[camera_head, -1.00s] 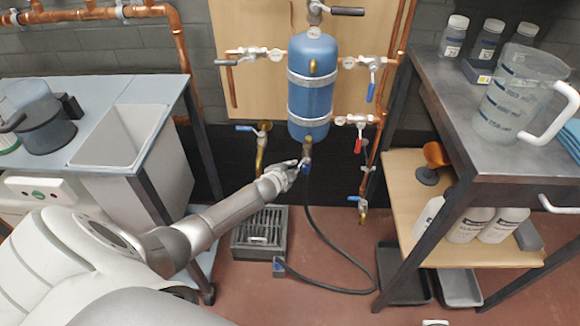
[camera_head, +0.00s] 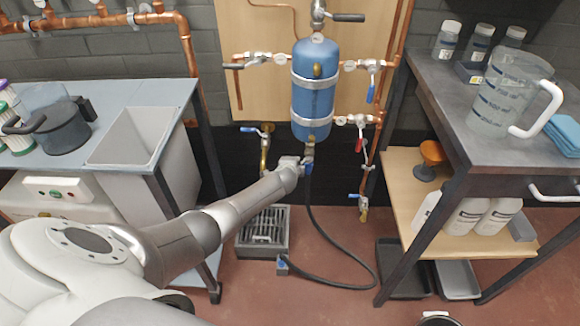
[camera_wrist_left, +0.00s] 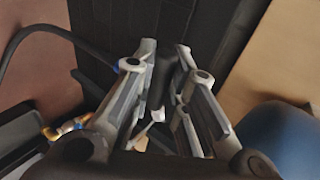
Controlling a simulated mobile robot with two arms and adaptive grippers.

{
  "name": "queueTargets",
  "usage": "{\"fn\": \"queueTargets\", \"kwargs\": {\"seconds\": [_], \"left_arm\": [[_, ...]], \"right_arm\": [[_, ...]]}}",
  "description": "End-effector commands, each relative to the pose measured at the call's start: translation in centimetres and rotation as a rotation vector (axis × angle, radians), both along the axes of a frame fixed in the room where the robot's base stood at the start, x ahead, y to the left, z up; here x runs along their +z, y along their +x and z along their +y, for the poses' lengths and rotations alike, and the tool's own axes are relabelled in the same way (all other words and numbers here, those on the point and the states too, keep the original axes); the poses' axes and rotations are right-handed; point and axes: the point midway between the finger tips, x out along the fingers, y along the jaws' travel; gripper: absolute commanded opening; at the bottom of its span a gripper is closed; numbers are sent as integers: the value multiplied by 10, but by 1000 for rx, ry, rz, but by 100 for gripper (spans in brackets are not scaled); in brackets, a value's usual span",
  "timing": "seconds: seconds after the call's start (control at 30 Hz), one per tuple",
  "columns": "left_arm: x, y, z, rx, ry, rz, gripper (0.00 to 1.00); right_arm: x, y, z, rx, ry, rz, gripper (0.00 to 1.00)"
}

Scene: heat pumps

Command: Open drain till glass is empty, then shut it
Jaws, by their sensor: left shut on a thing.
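The blue tank (camera_head: 313,90) hangs upright on the wooden panel. Its drain valve (camera_head: 309,158) is at the bottom, with a black hose (camera_head: 318,235) running down from it. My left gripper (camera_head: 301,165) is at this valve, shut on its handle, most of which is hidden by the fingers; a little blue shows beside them. In the left wrist view the two fingers (camera_wrist_left: 167,50) stand a narrow gap apart, and what lies between them is unclear. I cannot make out a sight glass or its level. My right gripper is not in view.
A floor drain grate (camera_head: 265,228) lies below, with the hose end beside it. A red-handled valve (camera_head: 359,140) and copper pipes are close right of the tank. A bench with a sink (camera_head: 135,135) stands left, a shelf cart (camera_head: 440,110) right.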

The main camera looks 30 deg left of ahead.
Motion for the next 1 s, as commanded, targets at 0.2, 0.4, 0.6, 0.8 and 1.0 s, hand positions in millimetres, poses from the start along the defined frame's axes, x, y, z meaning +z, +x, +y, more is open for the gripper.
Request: {"fn": "queueTargets", "kwargs": {"seconds": [0.2, 0.4, 0.6, 0.8, 1.0], "left_arm": [[0, 0, 0, -4, 13, 7, 0], [0, 0, 0, -4, 12, 6, 22], [0, 0, 0, -3, 9, 4, 36], [0, 0, 0, -2, 7, 4, 36], [4, -4, -1, 0, 8, 2, 36]], "right_arm": [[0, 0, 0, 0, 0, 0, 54], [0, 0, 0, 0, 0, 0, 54], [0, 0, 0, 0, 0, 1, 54], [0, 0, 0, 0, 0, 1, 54], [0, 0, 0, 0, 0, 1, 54]]}}
